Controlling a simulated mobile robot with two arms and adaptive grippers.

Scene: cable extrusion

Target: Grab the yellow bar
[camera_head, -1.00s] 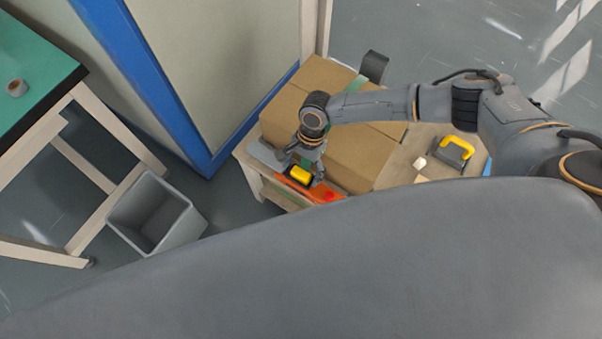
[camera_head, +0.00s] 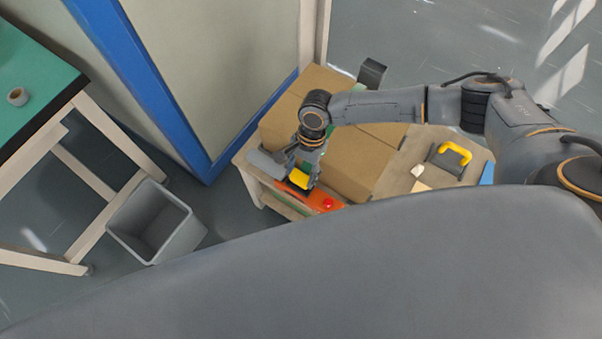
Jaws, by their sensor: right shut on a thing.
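The yellow bar (camera_head: 300,180) is a small yellow piece at the orange device (camera_head: 331,205) with a red button, near the front edge of the small wooden table. My right gripper (camera_head: 302,183) reaches down from above and is shut on the yellow bar. Its fingers hide part of the bar. I cannot tell whether the bar still touches the orange device. My left gripper is not in view.
A cardboard box (camera_head: 365,165) stands right behind my right gripper. A grey tool with a yellow handle (camera_head: 455,153) lies on the table (camera_head: 405,180) at right. A grey bin (camera_head: 157,225) stands on the floor. A green-topped table (camera_head: 35,70) holds a tape roll (camera_head: 17,97).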

